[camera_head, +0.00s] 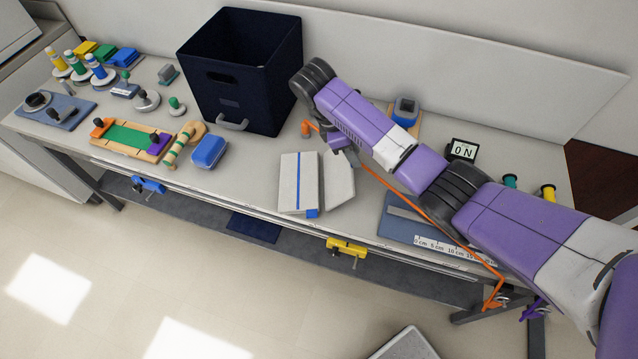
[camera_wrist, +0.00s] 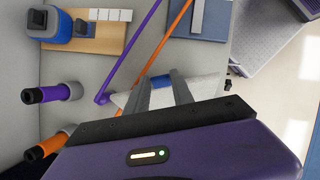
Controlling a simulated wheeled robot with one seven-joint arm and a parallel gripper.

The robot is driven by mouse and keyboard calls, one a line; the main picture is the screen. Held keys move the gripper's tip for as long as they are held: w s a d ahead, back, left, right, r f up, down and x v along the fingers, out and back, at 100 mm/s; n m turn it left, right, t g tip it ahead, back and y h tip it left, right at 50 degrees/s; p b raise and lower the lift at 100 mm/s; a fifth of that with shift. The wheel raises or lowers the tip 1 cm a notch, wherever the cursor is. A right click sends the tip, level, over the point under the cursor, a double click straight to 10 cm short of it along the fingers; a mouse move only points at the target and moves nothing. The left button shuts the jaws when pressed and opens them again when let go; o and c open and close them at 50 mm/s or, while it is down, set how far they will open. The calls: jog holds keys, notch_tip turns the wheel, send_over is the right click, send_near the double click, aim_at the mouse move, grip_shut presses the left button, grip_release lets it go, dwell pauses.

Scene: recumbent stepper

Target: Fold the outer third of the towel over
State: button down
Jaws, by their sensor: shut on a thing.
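The towel (camera_head: 299,185) lies on the bench as a pale panel with a blue stripe and a blue tab at its lower right corner. A second pale panel (camera_head: 339,182), apparently the towel's outer part, is beside it on the right and looks tilted. My gripper (camera_head: 347,155) is at the upper edge of this panel, shut on it. In the wrist view, the two grey fingers (camera_wrist: 162,84) are close to the pale cloth (camera_wrist: 206,86), with a blue patch between their tips. The exact grip is partly hidden.
A dark bin (camera_head: 262,110) stands behind the towel. A blue block (camera_head: 209,151) lies to the left. A blue board with a ruler (camera_head: 400,222) and a long orange rod (camera_head: 420,211) are at the right. A force display (camera_head: 463,150) stands behind my arm. The bench's front edge is close.

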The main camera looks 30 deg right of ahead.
jog(key=shift+w+a+r, duration=0.1)
jog(key=shift+w+r, duration=0.1)
jog(key=shift+w, duration=0.05)
jog(key=shift+s+h, duration=0.2)
jog(key=shift+h, duration=0.1)
jog(key=shift+g, duration=0.3)
jog(key=shift+w+a+r+h, duration=0.15)
jog(key=shift+a+r+h, duration=0.1)
jog(key=shift+a+h, duration=0.15)
jog(key=shift+w+a+r+g+h, duration=0.3)
jog(key=shift+w+a+g+h, duration=0.1)
jog(key=shift+w+a, duration=0.1)
jog(key=shift+w+a+r+g+h, duration=0.15)
jog(key=shift+a+g+h, duration=0.15)
jog(key=shift+a+h, duration=0.1)
